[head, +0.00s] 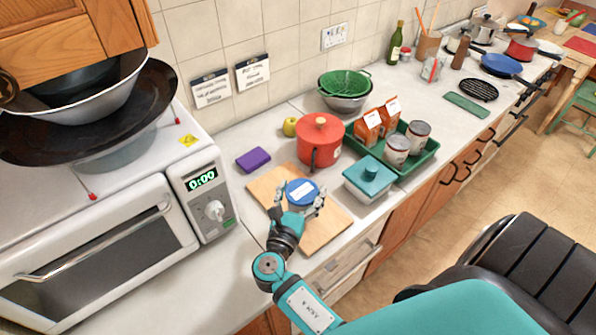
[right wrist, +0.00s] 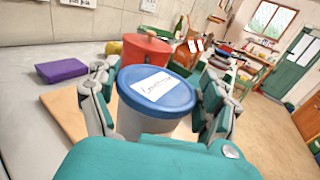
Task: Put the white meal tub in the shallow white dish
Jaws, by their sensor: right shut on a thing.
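The white meal tub (head: 302,194) has a blue lid with a white label. My right gripper (head: 303,200) is shut on it, with fingers on both sides. In the right wrist view the tub (right wrist: 150,122) stands upright between the fingers. It is at the wooden board; I cannot tell whether it touches the board. A white rectangular dish (head: 366,193) with a teal lid and knob stands to the right of the tub; I cannot tell whether this is the shallow white dish. My left gripper is not in view.
A red pot (head: 318,146) and a green tray (head: 432,151) with cartons and cans stand behind. A microwave (head: 100,235) fills the left. Counter in front of the microwave is clear.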

